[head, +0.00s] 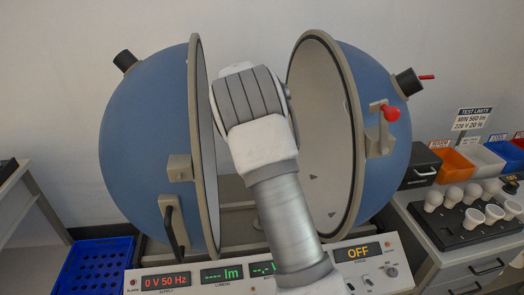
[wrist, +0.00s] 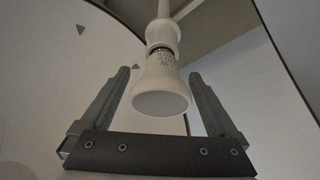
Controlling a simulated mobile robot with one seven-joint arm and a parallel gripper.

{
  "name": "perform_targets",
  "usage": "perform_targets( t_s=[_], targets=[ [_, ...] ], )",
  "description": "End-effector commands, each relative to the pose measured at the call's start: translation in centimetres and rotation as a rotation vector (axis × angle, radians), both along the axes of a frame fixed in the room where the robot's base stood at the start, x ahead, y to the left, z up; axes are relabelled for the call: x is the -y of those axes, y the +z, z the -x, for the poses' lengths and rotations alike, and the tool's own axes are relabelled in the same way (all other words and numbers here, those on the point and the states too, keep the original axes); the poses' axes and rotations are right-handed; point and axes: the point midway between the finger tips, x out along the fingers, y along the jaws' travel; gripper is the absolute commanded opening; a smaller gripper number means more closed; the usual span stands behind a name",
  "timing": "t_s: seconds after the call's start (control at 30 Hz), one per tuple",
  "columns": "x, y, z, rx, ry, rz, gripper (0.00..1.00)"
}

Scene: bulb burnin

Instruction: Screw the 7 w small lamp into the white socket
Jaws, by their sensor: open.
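A white lamp (wrist: 160,100) with a flared, round face hangs below the white socket (wrist: 163,33) in the wrist view. A band of its metal thread (wrist: 162,56) shows between the lamp body and the socket, so the lamp is not seated flush. My gripper (wrist: 160,74) is open, with one finger on each side of the lamp and visible gaps beside its body. In the head view my arm reaches between the two halves of the blue sphere (head: 145,150) and hides the gripper, lamp and socket. The lamp's wattage marking cannot be read.
The right sphere half (head: 380,85) stands open close to my arm. A control panel (head: 220,278) in front reads OFF at its right. At the right, a black tray (head: 450,238) holds several white lamps, with coloured bins (head: 455,165) behind. A blue crate (head: 95,268) stands at lower left.

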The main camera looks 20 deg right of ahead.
Motion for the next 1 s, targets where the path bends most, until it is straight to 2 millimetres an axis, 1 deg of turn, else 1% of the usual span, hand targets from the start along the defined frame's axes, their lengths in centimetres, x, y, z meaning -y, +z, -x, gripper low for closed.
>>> perform_targets(
  t_s=[0.07, 0.3, 0.7, 0.83, 1.0],
  targets=[
    [0.08, -0.22, 0.01, 0.002, 0.082, -0.002, 0.95],
    [0.09, -0.02, -0.23, 0.003, 0.336, -0.002, 0.95],
    [0.03, 0.06, -0.53, 0.001, 0.711, -0.002, 0.95],
    [-0.07, 0.04, -0.6, 0.0, 0.774, -0.001, 0.95],
    [-0.09, 0.01, -0.61, -0.001, 0.785, 0.0, 0.95]
  ],
)
